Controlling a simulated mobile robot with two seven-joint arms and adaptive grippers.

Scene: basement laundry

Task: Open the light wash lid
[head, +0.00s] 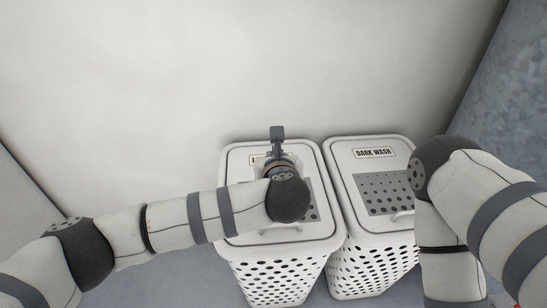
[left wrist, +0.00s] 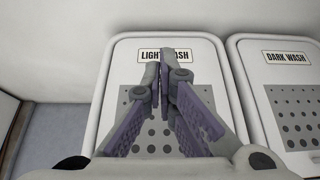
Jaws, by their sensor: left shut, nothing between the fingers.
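The light wash lid (head: 240,164) is the white, rounded-corner top of the left hamper (head: 276,274). It looks shut and lies flat. In the left wrist view the lid (left wrist: 124,67) carries a "LIGHT WASH" label (left wrist: 149,55) and a grey panel of round holes. My left gripper (head: 277,135) is over the far part of this lid, and its arm covers much of the lid. In the left wrist view the gripper (left wrist: 165,57) is shut and empty, with its fingertips in front of the label. Whether it touches the lid cannot be told. My right gripper is not visible.
A matching hamper with a "DARK WASH" lid (head: 341,159) stands close on the right, its lid shut. A pale wall (head: 250,60) rises behind both hampers. A grey-blue surface (head: 510,90) is at the right. Grey floor shows at the left.

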